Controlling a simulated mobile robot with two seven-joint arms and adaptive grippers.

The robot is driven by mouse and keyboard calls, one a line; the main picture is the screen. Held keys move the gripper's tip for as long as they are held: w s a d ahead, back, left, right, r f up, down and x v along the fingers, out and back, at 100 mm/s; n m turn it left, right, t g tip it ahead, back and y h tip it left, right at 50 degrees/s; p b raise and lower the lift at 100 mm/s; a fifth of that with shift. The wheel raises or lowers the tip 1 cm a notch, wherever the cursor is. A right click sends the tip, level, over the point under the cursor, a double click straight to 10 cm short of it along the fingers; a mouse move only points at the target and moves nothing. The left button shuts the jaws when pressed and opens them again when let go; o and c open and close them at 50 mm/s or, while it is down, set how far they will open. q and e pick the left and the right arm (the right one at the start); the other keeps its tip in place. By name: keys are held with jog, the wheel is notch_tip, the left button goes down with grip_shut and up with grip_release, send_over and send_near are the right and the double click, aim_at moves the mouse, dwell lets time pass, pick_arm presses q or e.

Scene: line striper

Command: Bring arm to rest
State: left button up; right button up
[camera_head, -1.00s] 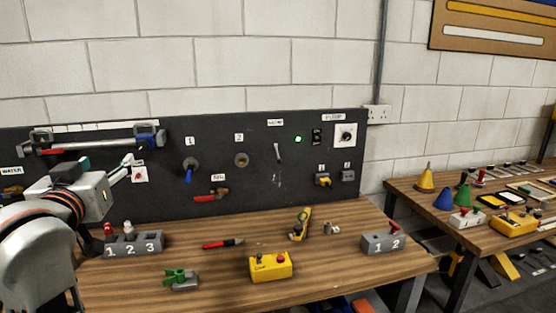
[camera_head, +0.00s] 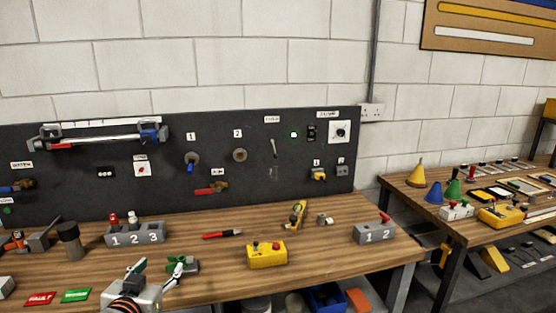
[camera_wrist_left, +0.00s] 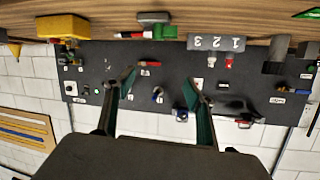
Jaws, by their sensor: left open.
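My left gripper (camera_head: 158,264) shows low in the head view, over the front part of the wooden bench (camera_head: 330,255). Its two dark green fingers stand apart with nothing held between them. In the left wrist view the open fingers (camera_wrist_left: 160,82) frame the dark panel, and that picture is upside down, with the bench along the top. A small grey block with a green clamp (camera_head: 185,265) lies close by the fingers in the head view; I cannot tell whether they touch. My right arm and gripper do not show.
A black panel (camera_head: 220,205) with valves and switches stands behind the bench. A second table (camera_head: 420,198) is at the right.

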pick_arm(q)
jog(key=s+d+f+m+g+h, duration=0.1)
jog(key=s+d+f, duration=0.1)
jog(key=s+f, duration=0.65)
jog(key=s+d+f+m+g+h, duration=0.1)
jog(key=s+d+f+g, duration=0.15)
jog(key=f, duration=1.05)
jog(key=s+d+f+m+h, duration=0.1)
jog(key=s+d+f, duration=0.1)
jog(key=s+f, duration=1)
jog(key=s+g, duration=0.1)
jog(key=s, duration=0.2)
jog(key=shift+s+f, duration=0.2)
jog(key=shift+f, duration=0.15)
